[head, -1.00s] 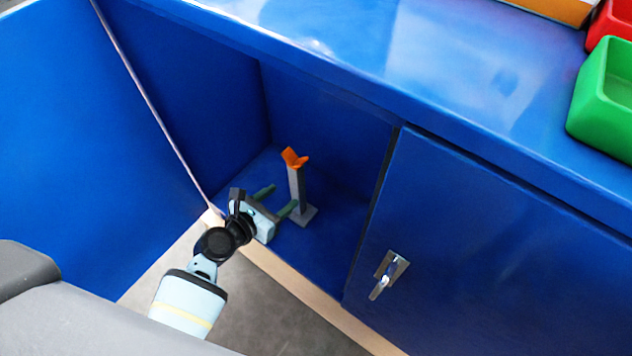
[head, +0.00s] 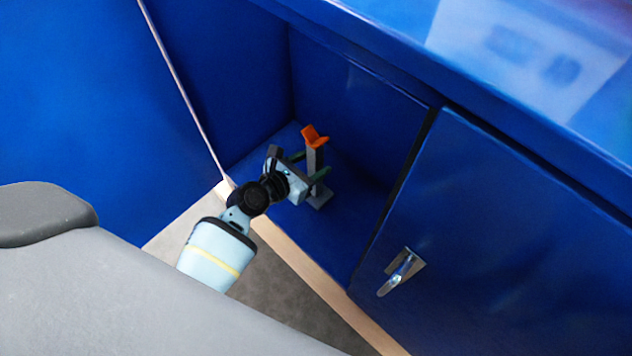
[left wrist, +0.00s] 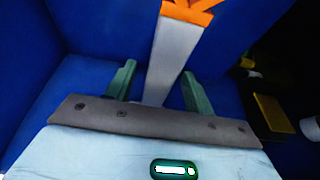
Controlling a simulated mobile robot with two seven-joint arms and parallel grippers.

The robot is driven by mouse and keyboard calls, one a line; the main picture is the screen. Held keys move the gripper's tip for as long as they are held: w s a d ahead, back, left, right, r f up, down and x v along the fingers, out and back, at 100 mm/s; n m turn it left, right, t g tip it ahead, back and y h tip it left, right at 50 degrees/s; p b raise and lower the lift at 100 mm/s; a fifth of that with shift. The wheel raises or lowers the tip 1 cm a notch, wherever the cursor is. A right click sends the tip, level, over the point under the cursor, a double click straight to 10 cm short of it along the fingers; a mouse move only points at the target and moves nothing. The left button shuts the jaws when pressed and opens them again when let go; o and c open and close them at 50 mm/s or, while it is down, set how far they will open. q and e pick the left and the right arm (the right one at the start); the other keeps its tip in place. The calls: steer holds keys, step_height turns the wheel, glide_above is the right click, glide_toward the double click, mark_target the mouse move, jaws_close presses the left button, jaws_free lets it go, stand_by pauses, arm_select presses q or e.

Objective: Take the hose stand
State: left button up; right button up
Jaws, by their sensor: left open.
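The hose stand (head: 314,160) is a grey post on a flat grey foot, with an orange forked top. It stands upright on the floor of the open blue cabinet. My left gripper (head: 312,165) is inside the cabinet with its green fingers apart at the post. In the left wrist view the post of the hose stand (left wrist: 173,60) rises between the two fingertips of the left gripper (left wrist: 157,80), with gaps visible on both sides. The foot is mostly hidden behind the gripper there. My right gripper is not in view.
The open cabinet door (head: 80,100) is at the left. A shut blue door (head: 510,250) with a metal handle (head: 402,271) is at the right. The blue worktop (head: 460,60) overhangs the opening. Yellow and dark items (left wrist: 268,110) show at the right in the left wrist view.

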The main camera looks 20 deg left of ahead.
arm_select(q)
steer(key=b+x, duration=0.1)
steer(key=x, duration=0.2)
steer(key=shift+w+f, duration=0.1)
jaws_close()
stand_by(1.3)
steer(key=shift+w+r, duration=0.15)
steer(key=shift+r, duration=0.2)
